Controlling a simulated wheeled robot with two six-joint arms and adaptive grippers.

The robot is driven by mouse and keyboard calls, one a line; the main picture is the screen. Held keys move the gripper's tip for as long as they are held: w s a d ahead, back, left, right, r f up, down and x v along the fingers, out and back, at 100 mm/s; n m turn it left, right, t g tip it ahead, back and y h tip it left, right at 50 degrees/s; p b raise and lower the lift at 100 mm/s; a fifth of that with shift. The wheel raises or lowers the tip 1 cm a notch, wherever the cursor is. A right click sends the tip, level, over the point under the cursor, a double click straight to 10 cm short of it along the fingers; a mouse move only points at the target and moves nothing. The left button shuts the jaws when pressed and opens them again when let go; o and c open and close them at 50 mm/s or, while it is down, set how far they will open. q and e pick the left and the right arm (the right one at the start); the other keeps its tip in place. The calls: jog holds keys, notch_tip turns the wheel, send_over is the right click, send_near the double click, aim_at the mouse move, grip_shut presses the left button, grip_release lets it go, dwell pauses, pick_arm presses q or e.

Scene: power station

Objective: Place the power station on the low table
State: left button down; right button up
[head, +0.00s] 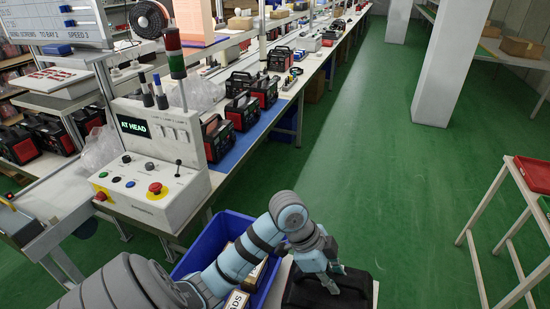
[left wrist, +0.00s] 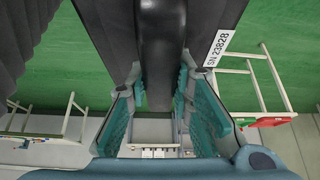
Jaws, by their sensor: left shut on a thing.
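My left gripper (head: 325,258) is shut on the black handle of a dark power station (head: 345,292) at the bottom of the head view. In the left wrist view the teal fingers (left wrist: 160,110) close on both sides of the black handle (left wrist: 160,45). A white label reading SN 23828 (left wrist: 218,47) is on its case. A pale surface, perhaps the low table (head: 375,292), shows around the case in the head view. I cannot tell whether the case touches it. My right gripper is not in view.
A blue bin (head: 232,222) with cartons stands beside my left arm. A control console (head: 150,165) and a long bench with several red-black power stations (head: 265,90) lie to the left and ahead. A white-framed stand with a red tray (head: 535,172) is at right. Green floor between is clear.

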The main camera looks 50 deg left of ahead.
aim_at(346, 269)
pick_arm(q)
jog(key=shift+m, duration=0.4)
jog(key=w, duration=0.1)
jog(key=w+a, duration=0.1)
jog(key=w, duration=0.1)
jog(key=w+f, duration=0.1)
jog(key=w, duration=0.1)
jog(key=shift+a+f+b, duration=0.1)
jog(key=shift+a+b, duration=0.05)
jog(key=shift+b, duration=0.25)
jog(key=shift+w+h, duration=0.3)
jog(key=shift+w, duration=0.2)
notch_tip(346, 269, down, 16)
jog(key=b, duration=0.3)
jog(key=shift+f, duration=0.1)
notch_tip(346, 269, down, 4)
jog(key=shift+r+b, duration=0.1)
jog(key=shift+b, duration=0.6)
jog(key=c, duration=1.4)
grip_release()
jog(key=shift+s, duration=0.25)
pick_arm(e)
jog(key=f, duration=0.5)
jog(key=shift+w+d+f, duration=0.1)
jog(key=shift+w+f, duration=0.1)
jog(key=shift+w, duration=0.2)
